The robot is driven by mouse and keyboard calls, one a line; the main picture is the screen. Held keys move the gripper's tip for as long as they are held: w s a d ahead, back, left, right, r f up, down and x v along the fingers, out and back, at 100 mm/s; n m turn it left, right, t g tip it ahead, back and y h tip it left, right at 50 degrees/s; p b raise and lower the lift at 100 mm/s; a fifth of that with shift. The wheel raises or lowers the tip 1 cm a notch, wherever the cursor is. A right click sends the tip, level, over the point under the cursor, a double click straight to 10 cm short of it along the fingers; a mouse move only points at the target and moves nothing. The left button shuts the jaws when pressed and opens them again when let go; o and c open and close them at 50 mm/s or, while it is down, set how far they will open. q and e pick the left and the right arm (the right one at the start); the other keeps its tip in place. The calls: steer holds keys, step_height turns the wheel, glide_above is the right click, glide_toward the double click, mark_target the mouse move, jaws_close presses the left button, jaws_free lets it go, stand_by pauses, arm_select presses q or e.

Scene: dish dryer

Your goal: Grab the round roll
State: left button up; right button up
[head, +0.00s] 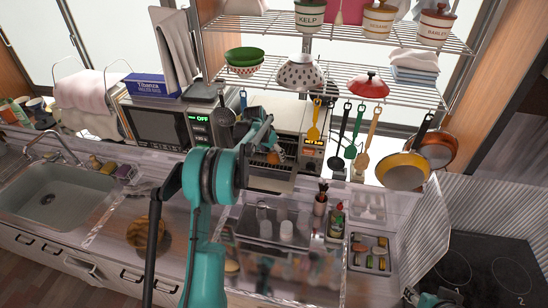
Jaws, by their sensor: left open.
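My left arm rises from the bottom of the head view, and its gripper (268,148) is at the front of a toaster oven (289,118) below the wire shelves. The gripper is open. A small orange-brown thing (273,157) shows right by the fingers at the oven mouth; it may be the round roll, but the gripper covers much of it and I cannot tell whether they touch. Part of my right gripper (424,296) shows low at the right; its fingers are too dark and cut off to read.
Wire shelves (335,76) with bowls and jars hang above the oven. Ladles and spatulas (359,150) and pans (403,170) hang to its right. A microwave (166,128) stands left. A dish dryer (290,270) with glasses is in front. A sink (50,198) is far left.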

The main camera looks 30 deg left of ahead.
arm_select(q)
steer(key=shift+x, duration=1)
steer(key=shift+r, duration=0.1)
steer(key=c, duration=1.3)
